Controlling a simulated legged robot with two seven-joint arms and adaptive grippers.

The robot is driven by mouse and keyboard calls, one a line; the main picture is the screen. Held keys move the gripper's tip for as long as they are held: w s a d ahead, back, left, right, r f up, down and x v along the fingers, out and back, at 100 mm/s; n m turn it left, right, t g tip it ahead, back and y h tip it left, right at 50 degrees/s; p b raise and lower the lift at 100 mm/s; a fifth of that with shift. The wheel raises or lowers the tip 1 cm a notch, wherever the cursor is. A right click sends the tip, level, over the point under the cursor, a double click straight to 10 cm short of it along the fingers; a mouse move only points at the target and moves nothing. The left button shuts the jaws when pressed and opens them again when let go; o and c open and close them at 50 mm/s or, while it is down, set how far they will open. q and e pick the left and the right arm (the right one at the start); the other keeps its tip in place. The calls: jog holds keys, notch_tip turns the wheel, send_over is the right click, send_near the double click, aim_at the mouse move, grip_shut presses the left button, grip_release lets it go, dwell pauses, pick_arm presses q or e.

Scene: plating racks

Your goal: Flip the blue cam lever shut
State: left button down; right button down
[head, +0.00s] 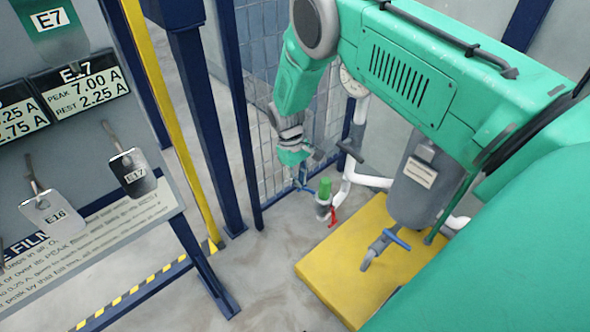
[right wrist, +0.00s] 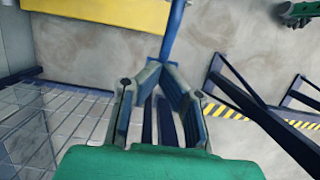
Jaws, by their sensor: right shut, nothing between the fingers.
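In the head view, a small fitting (head: 324,200) with a green top stands just right of the gripper, with a red lever (head: 333,217). Another blue lever (head: 397,239) sits on a grey nozzle-like part above the yellow platform.
The yellow platform (head: 318,268) carries a grey canister (head: 420,185) and white pipes (head: 370,180). Blue posts (head: 205,110) and a rack with hanging tags (head: 133,172) stand left. A striped rail (head: 130,293) lies low. Bare floor (head: 262,262) lies between. A green part (right wrist: 300,13) shows in the wrist view, possibly my left gripper.

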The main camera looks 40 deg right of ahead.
jog(key=shift+g, duration=0.7)
jog(key=b+x, duration=0.2)
jog(key=x, duration=0.2)
jog(key=shift+f, duration=0.4)
jog(key=shift+r, duration=0.15)
jog(key=shift+r+p, duration=0.3)
jog(key=shift+r, duration=0.35)
jog(key=shift+w, duration=0.1)
jog(key=shift+w+r, duration=0.2)
jog(key=shift+r, duration=0.2)
jog(key=v, duration=1.1)
